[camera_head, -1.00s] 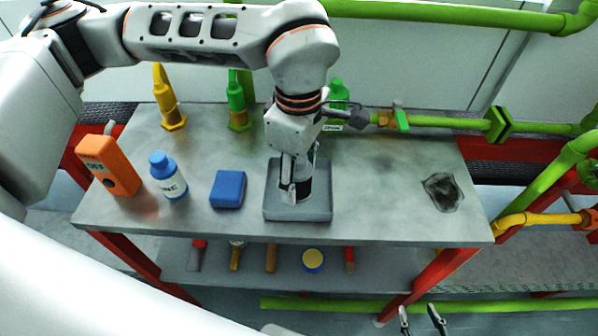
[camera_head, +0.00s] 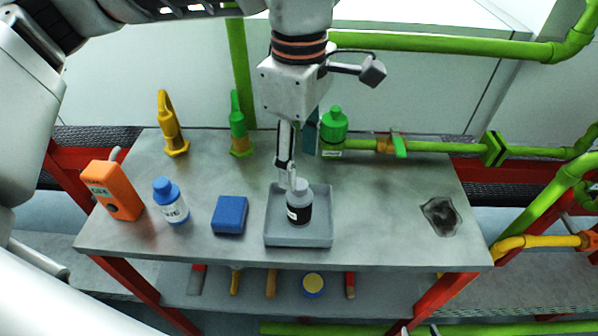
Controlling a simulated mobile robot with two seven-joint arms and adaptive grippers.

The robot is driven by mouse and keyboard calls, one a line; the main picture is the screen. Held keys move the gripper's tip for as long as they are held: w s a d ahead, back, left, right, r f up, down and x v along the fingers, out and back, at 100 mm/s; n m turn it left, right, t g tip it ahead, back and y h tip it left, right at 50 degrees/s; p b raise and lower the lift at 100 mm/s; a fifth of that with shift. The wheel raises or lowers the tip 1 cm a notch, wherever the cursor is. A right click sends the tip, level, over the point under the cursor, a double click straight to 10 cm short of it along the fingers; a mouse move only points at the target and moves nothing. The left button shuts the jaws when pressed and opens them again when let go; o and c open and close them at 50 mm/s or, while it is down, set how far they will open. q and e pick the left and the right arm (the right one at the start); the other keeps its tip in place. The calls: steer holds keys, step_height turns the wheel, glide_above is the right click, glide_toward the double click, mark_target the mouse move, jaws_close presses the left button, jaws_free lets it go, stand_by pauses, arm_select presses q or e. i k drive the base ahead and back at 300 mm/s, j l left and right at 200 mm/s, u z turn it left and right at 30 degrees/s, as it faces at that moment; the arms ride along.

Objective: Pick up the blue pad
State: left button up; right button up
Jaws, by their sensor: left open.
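The blue pad (camera_head: 229,214) is a small block lying flat on the grey bench, between the white-and-blue bottle (camera_head: 171,203) and the grey tray (camera_head: 284,240). My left gripper (camera_head: 293,168) is open and empty, pointing down above the back of the tray. It is to the right of and behind the pad, apart from it. A black bottle with a grey cap (camera_head: 299,207) stands upright in the tray, just below the gripper's fingers. Of my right gripper (camera_head: 420,330), only what seem to be its tips show at the bottom edge.
An orange meter (camera_head: 113,190) stands at the bench's left end. Yellow (camera_head: 171,125) and green (camera_head: 240,127) tools and a green bottle (camera_head: 333,132) stand along the back. A dark patch (camera_head: 440,215) marks the right. The bench between tray and patch is clear.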

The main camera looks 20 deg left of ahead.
mark_target(229, 216)
steer(key=k, duration=1)
